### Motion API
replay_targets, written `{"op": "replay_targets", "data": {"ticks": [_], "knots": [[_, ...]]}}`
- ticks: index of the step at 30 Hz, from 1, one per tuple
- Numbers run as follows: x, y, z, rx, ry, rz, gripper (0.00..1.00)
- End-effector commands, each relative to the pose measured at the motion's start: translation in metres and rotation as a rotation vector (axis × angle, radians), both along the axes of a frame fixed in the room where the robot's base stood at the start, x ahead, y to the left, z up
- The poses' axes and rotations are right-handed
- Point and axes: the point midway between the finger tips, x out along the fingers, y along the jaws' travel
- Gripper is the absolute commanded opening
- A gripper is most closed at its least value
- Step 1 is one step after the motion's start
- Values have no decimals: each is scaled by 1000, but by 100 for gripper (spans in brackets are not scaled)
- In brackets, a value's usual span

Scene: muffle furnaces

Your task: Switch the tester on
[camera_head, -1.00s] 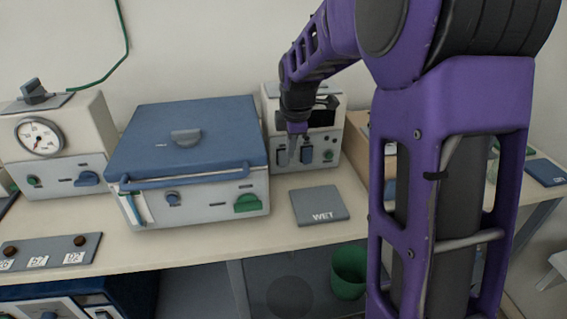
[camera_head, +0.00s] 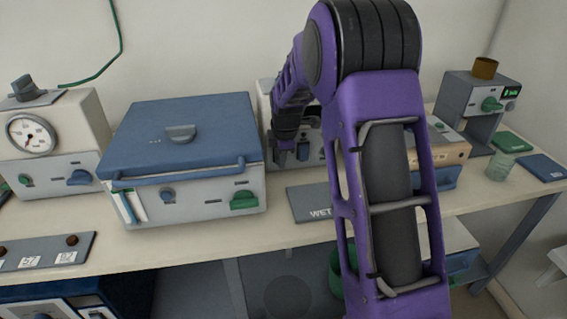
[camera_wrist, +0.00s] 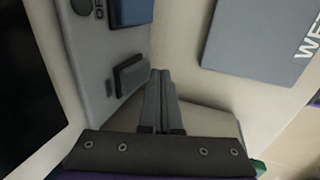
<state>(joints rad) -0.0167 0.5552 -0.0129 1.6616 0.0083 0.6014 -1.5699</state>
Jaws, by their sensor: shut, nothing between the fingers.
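A cream instrument box (camera_head: 265,98) with a grey front panel, which I take for the tester, stands against the wall behind my gripper. My arm hides much of its front, including most of the dark window. In the wrist view its grey panel (camera_wrist: 93,52) carries lettering that looks like "OFF", a blue control (camera_wrist: 130,12) and a dark rocker-like switch (camera_wrist: 130,75). My gripper (camera_wrist: 160,76) is shut and empty, its tips close beside the dark switch; I cannot tell if they touch it. In the head view my gripper (camera_head: 290,158) is at the panel's lower left.
A blue-lidded furnace (camera_head: 180,150) stands close on the left, beside a gauge unit (camera_head: 60,140). A grey "WET" plate (camera_head: 310,203) lies on the bench in front; the wrist view shows it too (camera_wrist: 250,40). A device with a green display (camera_head: 480,100) stands at the right.

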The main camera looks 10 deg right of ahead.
Motion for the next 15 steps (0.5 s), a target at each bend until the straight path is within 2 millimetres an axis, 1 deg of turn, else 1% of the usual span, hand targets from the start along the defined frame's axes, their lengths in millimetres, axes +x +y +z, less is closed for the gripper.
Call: {"op": "replay_targets", "data": {"ticks": [12,15], "knots": [[3,0,-1,0,1,0,0],[9,-1,-3,0,2,-1,0]]}}
